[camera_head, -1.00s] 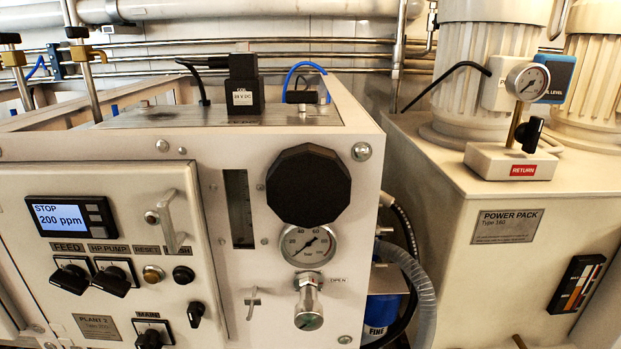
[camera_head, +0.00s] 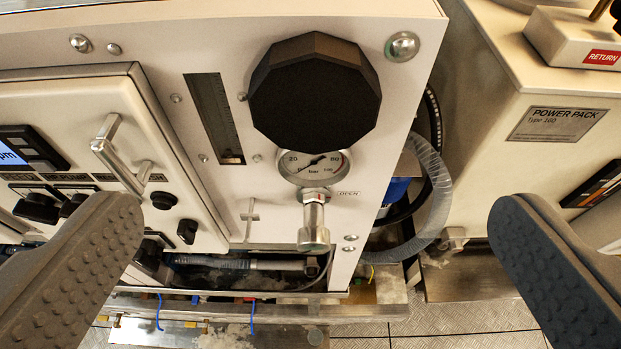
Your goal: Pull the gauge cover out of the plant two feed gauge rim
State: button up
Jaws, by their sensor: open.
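A black faceted gauge cover (camera_head: 314,92) sits on the light front panel of plant two, near its upper right corner. The rim it sits in is hidden behind it. Just below it is a white round gauge (camera_head: 314,165) marked in bar, its top edge overlapped by the cover. My gripper (camera_head: 318,225) is open and empty.
A metal valve (camera_head: 313,222) hangs below the gauge, with a small T-handle (camera_head: 249,218) to its left. A control door with a bar handle (camera_head: 120,158) stands left. A clear hose (camera_head: 436,195) and the power pack (camera_head: 480,140) are right of the panel.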

aim_at(315, 95)
jog(key=p+x, duration=0.2)
jog(key=x, duration=1.1)
jog(key=shift+w+f, duration=0.15)
jog(key=shift+w, duration=0.2)
jog(key=c, duration=1.1)
jog(key=shift+o, duration=0.2)
jog(key=shift+s+f+b, duration=0.1)
jog(key=shift+s+b, duration=0.25)
jog(key=shift+s, duration=0.55)
jog(key=shift+s+b, duration=0.5)
jog(key=shift+s, duration=0.7)
